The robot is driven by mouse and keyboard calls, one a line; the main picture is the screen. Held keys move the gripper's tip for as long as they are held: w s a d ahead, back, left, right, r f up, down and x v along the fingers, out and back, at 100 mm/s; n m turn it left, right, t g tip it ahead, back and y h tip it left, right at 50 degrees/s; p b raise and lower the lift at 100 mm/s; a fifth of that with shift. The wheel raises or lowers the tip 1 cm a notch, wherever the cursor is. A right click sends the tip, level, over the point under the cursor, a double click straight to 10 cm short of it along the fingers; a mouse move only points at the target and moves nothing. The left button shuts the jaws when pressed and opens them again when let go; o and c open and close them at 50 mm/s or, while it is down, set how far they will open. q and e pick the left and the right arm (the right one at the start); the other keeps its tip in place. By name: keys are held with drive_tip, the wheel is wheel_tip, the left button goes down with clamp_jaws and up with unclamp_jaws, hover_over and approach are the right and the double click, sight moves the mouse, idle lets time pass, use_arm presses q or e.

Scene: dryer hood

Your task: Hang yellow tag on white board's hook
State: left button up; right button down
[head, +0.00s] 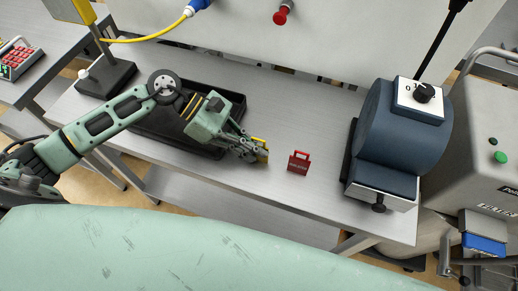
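The yellow tag (263,143) shows as a small yellow piece at the fingertips of my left gripper (256,154), low over the metal table. The fingers cover most of it. I cannot tell whether they are closed on it or only around it. A large white board (370,28) stands behind the table. A red knob-like piece (281,16) sticks out of it at the top; I cannot tell whether this is the hook. My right gripper is not in view.
A red tag (299,163) stands just right of my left gripper on the metal table (300,120). A black tray (170,135) lies under my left arm. A dark blue machine (385,135) with a dial stands at the right.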

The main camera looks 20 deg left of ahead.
sight(252, 139)
use_arm(q)
clamp_jaws()
drive_tip(key=shift+r+p, duration=0.85)
drive_tip(key=shift+r, duration=1.3)
drive_tip(key=shift+r+p, duration=0.45)
drive_tip(key=shift+r, duration=0.95)
